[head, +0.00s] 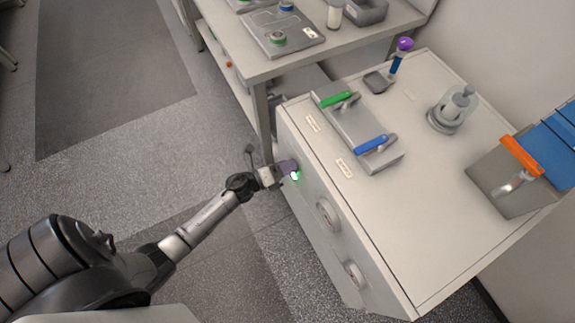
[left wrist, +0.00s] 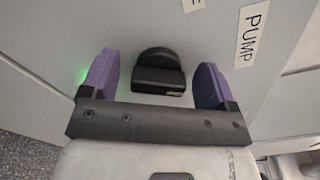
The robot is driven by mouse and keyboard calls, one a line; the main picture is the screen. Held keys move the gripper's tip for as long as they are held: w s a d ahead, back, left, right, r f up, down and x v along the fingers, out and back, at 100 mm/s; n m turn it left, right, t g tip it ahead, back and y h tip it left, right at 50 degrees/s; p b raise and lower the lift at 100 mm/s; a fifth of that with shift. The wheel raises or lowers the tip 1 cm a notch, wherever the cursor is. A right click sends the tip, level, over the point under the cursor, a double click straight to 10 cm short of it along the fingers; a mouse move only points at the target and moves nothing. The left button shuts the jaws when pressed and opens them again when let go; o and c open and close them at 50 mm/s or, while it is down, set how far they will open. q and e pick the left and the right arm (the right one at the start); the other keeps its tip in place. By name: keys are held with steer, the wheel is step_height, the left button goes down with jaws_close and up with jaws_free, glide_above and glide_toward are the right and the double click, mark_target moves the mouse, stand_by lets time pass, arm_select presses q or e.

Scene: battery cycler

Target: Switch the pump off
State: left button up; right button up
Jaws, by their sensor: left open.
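In the left wrist view a black switch or knob (left wrist: 158,78) with a rounded top and a small marked tab sits on a grey panel. A "PUMP" label (left wrist: 253,32) is on the panel to its right. My left gripper (left wrist: 157,88) is open, with one purple finger on each side of the black part and gaps between. In the head view my left gripper (head: 287,168) is at the cabinet's front face. A green light (head: 295,176) glows beside it; its glow also shows in the left wrist view (left wrist: 82,75). The switch is hidden in the head view. My right gripper is not in view.
The white cabinet (head: 420,90) has two round fittings (head: 327,213) lower along its front face. On top are a plate with a green handle (head: 336,99) and a blue handle (head: 371,144), and an orange handle (head: 522,156). A bench (head: 265,67) stands behind. Floor at left is clear.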

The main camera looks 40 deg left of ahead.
arm_select(q)
steer(key=shift+w+d, duration=0.1)
steer(key=shift+w, duration=0.15)
steer(key=c, duration=0.9)
